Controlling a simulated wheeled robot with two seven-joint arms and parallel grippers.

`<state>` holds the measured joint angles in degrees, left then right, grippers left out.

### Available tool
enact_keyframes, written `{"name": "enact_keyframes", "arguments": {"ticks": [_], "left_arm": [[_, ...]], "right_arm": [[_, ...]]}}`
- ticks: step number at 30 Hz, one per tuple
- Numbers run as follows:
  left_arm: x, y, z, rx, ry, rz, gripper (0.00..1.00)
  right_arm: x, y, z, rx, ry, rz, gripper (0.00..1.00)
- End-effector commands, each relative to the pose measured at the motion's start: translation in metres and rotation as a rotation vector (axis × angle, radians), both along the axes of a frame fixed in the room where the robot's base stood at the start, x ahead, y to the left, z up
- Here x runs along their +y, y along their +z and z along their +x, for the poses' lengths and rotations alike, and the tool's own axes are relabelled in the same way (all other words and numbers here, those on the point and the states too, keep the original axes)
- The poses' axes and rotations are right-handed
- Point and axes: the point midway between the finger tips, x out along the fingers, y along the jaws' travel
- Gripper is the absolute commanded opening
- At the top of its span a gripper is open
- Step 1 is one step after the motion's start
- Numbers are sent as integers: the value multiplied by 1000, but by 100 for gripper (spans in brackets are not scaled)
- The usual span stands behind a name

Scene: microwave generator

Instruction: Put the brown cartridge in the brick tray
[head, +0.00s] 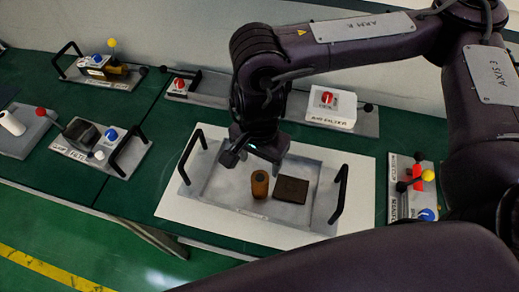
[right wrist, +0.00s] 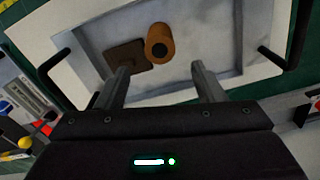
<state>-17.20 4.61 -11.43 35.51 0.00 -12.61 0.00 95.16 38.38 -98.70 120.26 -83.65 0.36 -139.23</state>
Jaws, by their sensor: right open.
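The brown cartridge (head: 260,186), an orange-brown cylinder, stands upright in the recessed grey tray (head: 222,187). A flat dark brown brick (head: 291,189) lies just to its right in the same tray. In the right wrist view, the cartridge (right wrist: 160,43) shows a dark round spot on its end, with the brick (right wrist: 126,55) beside it. My right gripper (head: 252,160) is open and empty over the tray, a little above and behind the cartridge. In the right wrist view, its fingers (right wrist: 160,70) are apart, and the cartridge appears beyond them. My left gripper is not in view.
The tray has a black handle (head: 341,194) on the right and another (head: 190,157) on the left.

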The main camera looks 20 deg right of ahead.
Motion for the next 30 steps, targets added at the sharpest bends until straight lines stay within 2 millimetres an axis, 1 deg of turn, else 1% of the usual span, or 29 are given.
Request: {"name": "enact_keyframes", "arguments": {"ticks": [1,3,6,9,14,30], "left_arm": [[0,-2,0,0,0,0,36],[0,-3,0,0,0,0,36],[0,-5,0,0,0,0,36],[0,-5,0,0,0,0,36],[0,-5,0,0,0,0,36],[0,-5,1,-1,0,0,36]], "right_arm": [[0,8,1,-6,1,0,62],[0,17,1,-6,-1,0,62],[0,27,1,-3,0,0,62],[0,33,0,-1,0,0,62],[0,37,0,0,-1,0,62],[0,37,0,0,-1,0,62]]}}
